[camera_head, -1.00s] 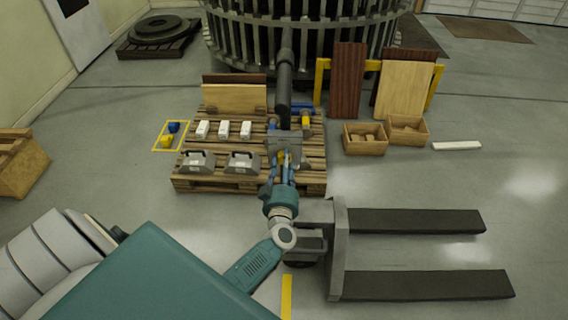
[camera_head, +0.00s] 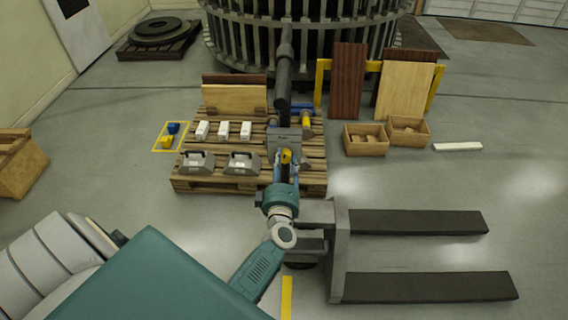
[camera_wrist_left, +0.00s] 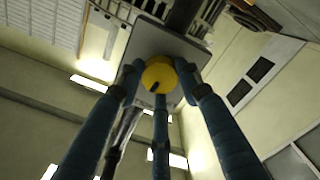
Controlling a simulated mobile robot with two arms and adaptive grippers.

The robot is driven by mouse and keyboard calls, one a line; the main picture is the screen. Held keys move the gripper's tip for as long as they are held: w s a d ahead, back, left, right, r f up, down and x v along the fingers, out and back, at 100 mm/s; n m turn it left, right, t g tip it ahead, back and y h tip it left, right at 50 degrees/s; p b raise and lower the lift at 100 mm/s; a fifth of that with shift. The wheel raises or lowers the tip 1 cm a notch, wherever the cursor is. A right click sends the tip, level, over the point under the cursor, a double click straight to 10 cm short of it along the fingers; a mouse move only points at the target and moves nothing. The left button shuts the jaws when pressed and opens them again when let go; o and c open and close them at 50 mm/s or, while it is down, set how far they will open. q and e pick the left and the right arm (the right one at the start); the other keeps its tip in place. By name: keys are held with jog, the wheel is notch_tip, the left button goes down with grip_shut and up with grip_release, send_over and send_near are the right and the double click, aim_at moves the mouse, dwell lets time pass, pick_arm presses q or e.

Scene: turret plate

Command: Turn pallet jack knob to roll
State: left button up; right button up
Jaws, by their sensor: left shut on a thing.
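The yellow knob (camera_wrist_left: 158,74) sits on the grey plate (camera_wrist_left: 150,45) at the head of the pallet jack handle and carries a dark mark on its lower edge. My left gripper (camera_wrist_left: 160,84) has its blue fingers closed around the knob, on its left, right and lower sides in the left wrist view. In the head view the knob (camera_head: 286,156) is small and partly hidden by the gripper (camera_head: 286,168). The pallet jack (camera_head: 338,250) stands with its dark forks pointing right. Labels on the plate are too small to read. My right gripper is out of view.
A wooden pallet (camera_head: 190,184) with white blocks and grey handled blocks lies behind the handle. Wooden boxes (camera_head: 366,145) and leaning boards stand to the right. A large slatted ring structure fills the back.

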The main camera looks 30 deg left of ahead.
pick_arm(q)
jog(key=shift+a+r+n, duration=0.15)
jog(key=shift+r+n, duration=0.15)
jog(key=shift+n, duration=0.3)
jog(key=o, duration=1.1)
jog(key=shift+o, duration=0.2)
jog(key=shift+f, duration=0.15)
jog(key=shift+s+d+f, duration=0.1)
jog(key=shift+s+d, duration=0.15)
jog(key=v, duration=1.1)
jog(key=shift+s, duration=0.2)
jog(key=shift+d, duration=0.1)
